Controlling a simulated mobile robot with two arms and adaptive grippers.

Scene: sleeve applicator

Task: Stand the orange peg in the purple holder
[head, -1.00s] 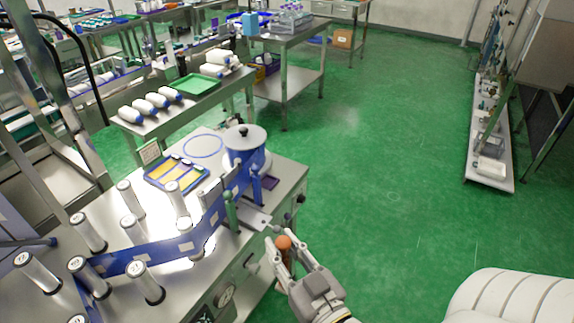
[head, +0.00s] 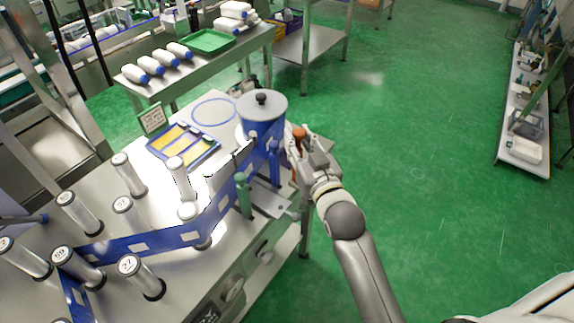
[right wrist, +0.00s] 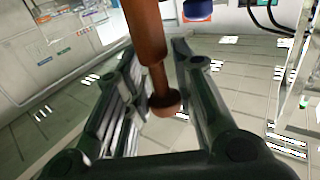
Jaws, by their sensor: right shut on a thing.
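The orange peg (head: 299,131) is held in my right gripper (head: 302,144), beside the blue pot at the table's right edge. In the right wrist view the peg (right wrist: 148,35) stands between the two fingers, with a thick shaft, a narrower neck and a round knob toward the camera. My right gripper (right wrist: 152,70) is shut on it. I cannot make out the purple holder clearly now; a small dark purple piece showed beside the blue pot earlier, and my gripper now covers about that spot. My left gripper is not in view.
The blue lidded pot (head: 262,112) stands just left of my gripper. A blue band (head: 150,243) runs among several white rollers. A green post (head: 243,196) stands near the table's front. A blue tray (head: 184,147) with yellow pieces lies behind. Green floor (head: 420,150) is open to the right.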

